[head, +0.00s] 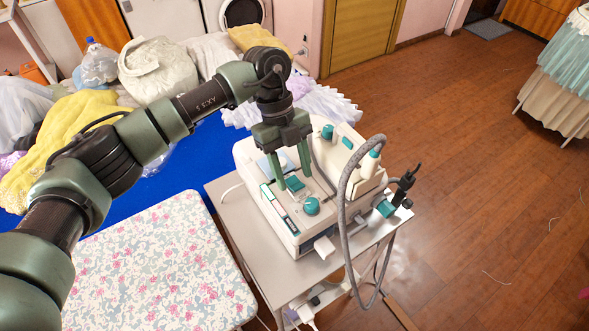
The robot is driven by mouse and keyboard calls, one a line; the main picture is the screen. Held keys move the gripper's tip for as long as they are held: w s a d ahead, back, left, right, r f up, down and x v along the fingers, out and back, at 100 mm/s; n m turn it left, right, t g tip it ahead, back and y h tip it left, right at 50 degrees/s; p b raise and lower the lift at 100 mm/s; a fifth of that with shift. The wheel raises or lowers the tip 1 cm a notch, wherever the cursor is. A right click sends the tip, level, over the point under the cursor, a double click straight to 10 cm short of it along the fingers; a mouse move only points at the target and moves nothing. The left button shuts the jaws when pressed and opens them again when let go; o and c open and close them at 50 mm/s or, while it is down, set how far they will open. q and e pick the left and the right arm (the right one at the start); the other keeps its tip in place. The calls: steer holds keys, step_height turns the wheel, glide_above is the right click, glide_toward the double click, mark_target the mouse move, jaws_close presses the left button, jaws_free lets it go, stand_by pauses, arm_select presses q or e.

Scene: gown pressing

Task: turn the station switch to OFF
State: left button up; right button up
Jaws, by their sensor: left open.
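The beige steam station (277,217) stands on a small grey table. Its sloped front panel carries a round teal knob (311,206) with a pale pointer beside it, and a small teal rocker-like part (296,185). I cannot tell from any readable label which of these is the switch, or its setting. My left gripper (292,181) points down over the panel, its two green fingers spread apart and empty. The fingertips are close to the teal rocker-like part, behind the round knob in the picture; contact cannot be told. My right gripper is not in view.
A grey hose (345,215) loops up at the station's right side, near a black fitting (405,186). The grey table (228,207) has some bare top at left. A flowered ironing board (155,265) is at the lower left. Wooden floor lies open at right.

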arm_select(q)
steer(key=shift+s+d+f, duration=0.15)
steer(key=shift+s+f, duration=0.05)
steer(key=shift+f, duration=0.35)
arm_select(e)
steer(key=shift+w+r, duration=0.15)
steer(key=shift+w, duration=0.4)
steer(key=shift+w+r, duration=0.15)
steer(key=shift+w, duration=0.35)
